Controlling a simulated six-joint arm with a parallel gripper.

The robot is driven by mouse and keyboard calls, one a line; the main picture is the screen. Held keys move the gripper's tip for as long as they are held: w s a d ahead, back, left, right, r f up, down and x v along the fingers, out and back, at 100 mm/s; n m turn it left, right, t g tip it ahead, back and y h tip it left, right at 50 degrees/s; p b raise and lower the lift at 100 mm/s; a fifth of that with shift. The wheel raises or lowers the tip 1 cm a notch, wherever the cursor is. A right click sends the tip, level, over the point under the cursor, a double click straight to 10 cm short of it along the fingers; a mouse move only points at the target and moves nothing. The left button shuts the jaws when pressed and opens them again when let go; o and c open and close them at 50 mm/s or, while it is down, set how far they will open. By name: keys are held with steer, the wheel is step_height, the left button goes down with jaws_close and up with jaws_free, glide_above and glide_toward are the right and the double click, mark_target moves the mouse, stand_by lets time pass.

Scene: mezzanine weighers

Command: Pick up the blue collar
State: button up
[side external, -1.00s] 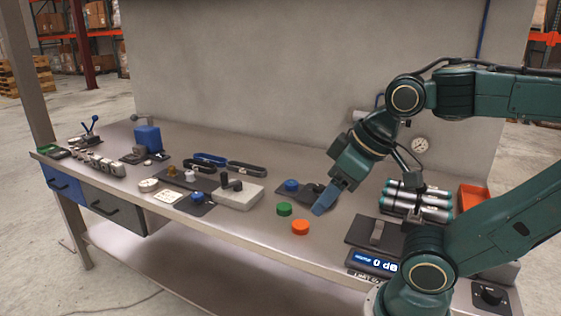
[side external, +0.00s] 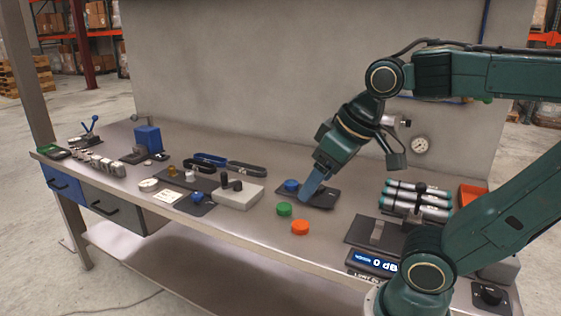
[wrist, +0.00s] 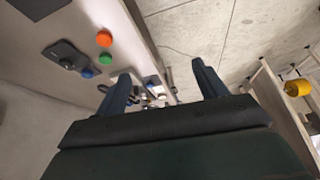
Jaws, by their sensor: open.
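The blue collar (side external: 291,185) is a short round piece at the left end of a dark plate (side external: 322,200) on the bench. In the wrist view the blue collar (wrist: 87,72) sits left of both fingers, at the plate's edge. My gripper (side external: 306,197) points down just right of the collar in the side view, over or in front of the plate; I cannot tell whether it touches. In the wrist view my gripper (wrist: 162,76) has its fingers wide apart with nothing held between them.
A green collar (side external: 284,209) and an orange collar (side external: 300,227) lie close by, towards the front edge. A grey block (side external: 240,195) with dark knobs is to the left. Another blue round part (side external: 197,196) sits further left. Metal cylinders (side external: 417,201) in a rack stand on the right.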

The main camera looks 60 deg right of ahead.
steer(key=w+d+r+m+g, duration=0.1)
steer(key=w+d+r+m, duration=0.15)
steer(key=w, duration=0.25)
steer(key=w+d+r+m, duration=0.1)
steer(key=w+d, duration=0.3)
steer(key=w, duration=0.1)
steer(key=m+g, duration=0.4)
steer(key=m, duration=0.6)
glide_above(291, 185)
steer(key=d, duration=0.2)
step_height(291, 185, down, 14)
steer(key=shift+w+d+f+m, duration=0.15)
steer(key=shift+d+f+m, duration=0.1)
steer(key=shift+f, duration=0.25)
steer(key=shift+f, duration=4.3)
steer(key=shift+a+f, duration=0.1)
